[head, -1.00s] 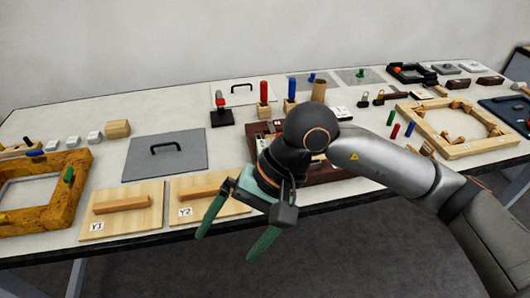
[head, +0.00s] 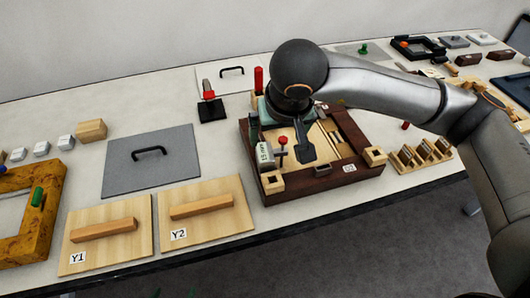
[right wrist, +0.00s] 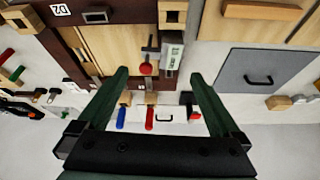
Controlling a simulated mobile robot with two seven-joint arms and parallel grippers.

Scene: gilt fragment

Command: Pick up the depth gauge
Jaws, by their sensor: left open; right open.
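What looks like the depth gauge (head: 282,141), a small grey crossbar tool with a red knob, is at the front left part of a dark wooden frame (head: 325,190) with pale panels. It also shows in the right wrist view (right wrist: 148,55), ahead of and between the fingers. My right gripper (head: 280,138) is open and empty above the frame, fingers pointing down; in the right wrist view (right wrist: 160,78) the green fingers are wide apart. A grey block with a white label (head: 265,155) is right beside the gauge. My left gripper is not in view.
Two wooden lids marked Y1 (head: 103,229) and Y2 (head: 203,206) and a grey plate with a black handle (head: 150,163) lie to the left. A red-topped black stand (head: 211,108) is behind. A slotted wooden rack (head: 423,155) is right of the frame.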

